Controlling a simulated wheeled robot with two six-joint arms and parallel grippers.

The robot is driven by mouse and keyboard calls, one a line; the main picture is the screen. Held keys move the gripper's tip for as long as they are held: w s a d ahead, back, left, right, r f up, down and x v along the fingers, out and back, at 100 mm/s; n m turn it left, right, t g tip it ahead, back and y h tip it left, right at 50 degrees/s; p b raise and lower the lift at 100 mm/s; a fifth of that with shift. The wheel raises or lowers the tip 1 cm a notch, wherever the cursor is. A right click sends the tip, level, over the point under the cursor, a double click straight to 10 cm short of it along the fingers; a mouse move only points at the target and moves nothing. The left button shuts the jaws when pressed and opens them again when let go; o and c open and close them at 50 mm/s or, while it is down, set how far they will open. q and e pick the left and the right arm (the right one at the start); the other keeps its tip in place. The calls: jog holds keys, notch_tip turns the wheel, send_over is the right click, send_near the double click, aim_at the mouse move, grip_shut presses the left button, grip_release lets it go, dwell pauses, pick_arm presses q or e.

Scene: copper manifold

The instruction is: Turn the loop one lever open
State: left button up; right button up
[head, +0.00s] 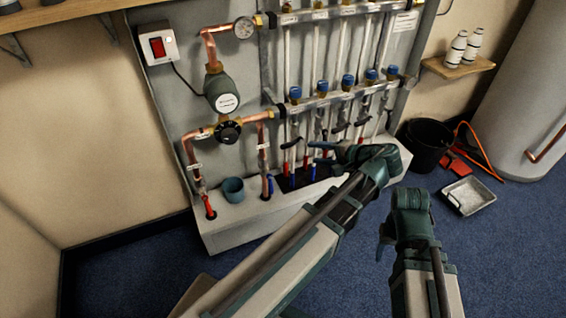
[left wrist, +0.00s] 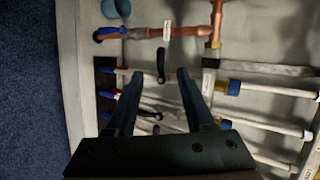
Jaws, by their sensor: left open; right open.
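The loop one lever (head: 291,143) is a small black handle on the leftmost white loop pipe of the manifold. It sits crosswise to its pipe. In the left wrist view this lever (left wrist: 161,65) shows in the gap between my open fingertips. My left gripper (head: 316,152) is open and empty, just right of the lever in the head view, fingers pointing left. Its fingers show in the left wrist view (left wrist: 160,74). I see no contact with the lever. My right gripper (head: 384,238) is open and empty, low over the floor and away from the manifold.
More black levers (head: 341,128) sit on neighbouring pipes to the right, close to my left gripper. A copper pipe (head: 262,155) runs just left of loop one. A blue cup (head: 233,190) stands on the ledge. A black bucket (head: 427,146) and a metal tray (head: 467,196) are on the floor.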

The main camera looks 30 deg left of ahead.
pick_arm(q)
jog(key=w+a+f+t+y+b, duration=0.1)
jog(key=w+a+f+y+b, duration=0.1)
jog(key=w+f+y+b, duration=0.2)
notch_tip(320, 180, down, 3)
jog(key=b, duration=0.8)
jog(key=shift+w+a, duration=0.2)
jog(key=shift+a, duration=0.2)
pick_arm(e)
notch_tip(320, 180, down, 15)
